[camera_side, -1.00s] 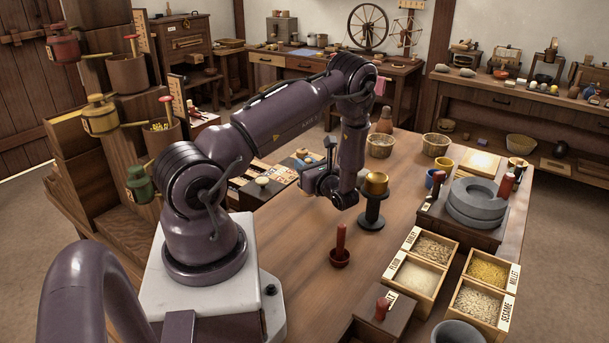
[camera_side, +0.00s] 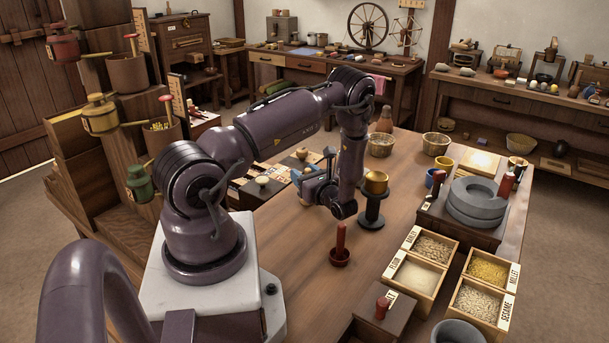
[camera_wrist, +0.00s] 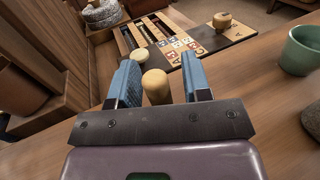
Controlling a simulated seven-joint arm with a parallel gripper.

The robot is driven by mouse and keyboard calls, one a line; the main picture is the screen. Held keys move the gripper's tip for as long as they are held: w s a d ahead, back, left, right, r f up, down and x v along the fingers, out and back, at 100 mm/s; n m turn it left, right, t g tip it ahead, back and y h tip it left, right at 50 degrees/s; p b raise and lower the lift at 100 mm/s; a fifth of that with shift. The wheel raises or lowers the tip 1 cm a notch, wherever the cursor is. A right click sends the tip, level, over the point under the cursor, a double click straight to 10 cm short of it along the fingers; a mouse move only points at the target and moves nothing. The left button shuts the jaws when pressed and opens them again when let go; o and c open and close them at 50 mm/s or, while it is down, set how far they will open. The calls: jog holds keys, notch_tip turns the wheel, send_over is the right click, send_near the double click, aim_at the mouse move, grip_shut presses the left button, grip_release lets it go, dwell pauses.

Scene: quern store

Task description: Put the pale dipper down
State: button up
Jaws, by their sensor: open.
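In the wrist view a pale, rounded wooden handle (camera_wrist: 156,88), which looks like the pale dipper's, stands between the two blue fingers of my gripper (camera_wrist: 160,66). The fingers are apart, with a gap visible on each side of the handle. The dipper's lower part is hidden behind my gripper's dark crosspiece. In the side view my gripper (camera_side: 303,190) is low over the left part of the table, and I cannot make out the pale dipper there.
A compartmented tray with letter tiles (camera_wrist: 181,43) lies beyond the fingers, with pale knobs (camera_wrist: 222,21) near it. A green cup (camera_wrist: 302,52) stands right. A dark spool-shaped stand (camera_side: 371,212) and a red dipper (camera_side: 340,251) are near my arm.

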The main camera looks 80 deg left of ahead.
jog(key=v, duration=1.2)
jog(key=shift+d+r+n+g+h, duration=0.1)
jog(key=shift+d+n+g+h, duration=0.3)
jog(key=shift+n+h, duration=0.25)
jog(key=d+n+h, duration=0.1)
jog(key=n, duration=0.1)
jog(key=w+d+r+n+h, duration=0.1)
jog(key=d+h, duration=0.1)
jog(key=d+n+g+h, duration=0.1)
jog(key=n+h, duration=0.1)
jog(key=shift+w+d+r+n+h, duration=0.2)
jog(key=shift+d+n+h, duration=0.05)
jog(key=shift+d+n, duration=0.1)
jog(key=s+d+r+n+t+h, duration=0.2)
jog(key=d+r, duration=0.4)
jog(key=r, duration=0.3)
jog(key=s+d+r+n+t+h, duration=0.2)
jog(key=d+r+t, duration=0.4)
jog(key=r, duration=0.3)
jog(key=s+d+r+n+t+h, duration=0.2)
jog(key=d+r+t+h, duration=0.3)
jog(key=r, duration=0.4)
jog(key=shift+s+d+r+n+t+h, duration=0.3)
jog(key=shift+s+d+r+t, duration=0.15)
jog(key=shift+s+d, duration=0.5)
jog(key=shift+w+d, duration=0.1)
jog(key=shift+w, duration=0.05)
